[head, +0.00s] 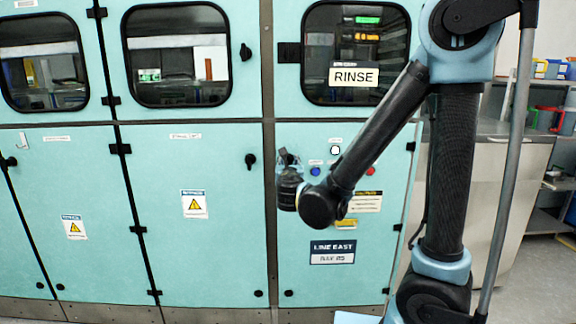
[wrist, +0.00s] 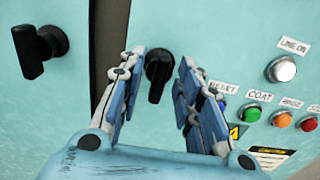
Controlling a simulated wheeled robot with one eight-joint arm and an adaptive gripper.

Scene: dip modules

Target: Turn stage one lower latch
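My gripper (head: 289,170) is in front of the left part of the control panel in the head view. In the wrist view my gripper (wrist: 161,62) is open, its two blue fingers apart. A black rotary latch (wrist: 158,75) shows between the fingers, its handle pointing roughly down; contact cannot be told. My gripper hides it in the head view. Another black latch (wrist: 40,48) is across the door seam to the left, its handle near vertical. It also appears on the lower middle door in the head view (head: 250,160). Small door labels are too blurred to read.
The control panel carries a white button (wrist: 282,69), a green button (wrist: 251,113) and red and orange ones. A RINSE sign (head: 354,77) is on the upper right window. An upper door latch (head: 245,52) is left of it. A metal counter (head: 490,160) stands at right.

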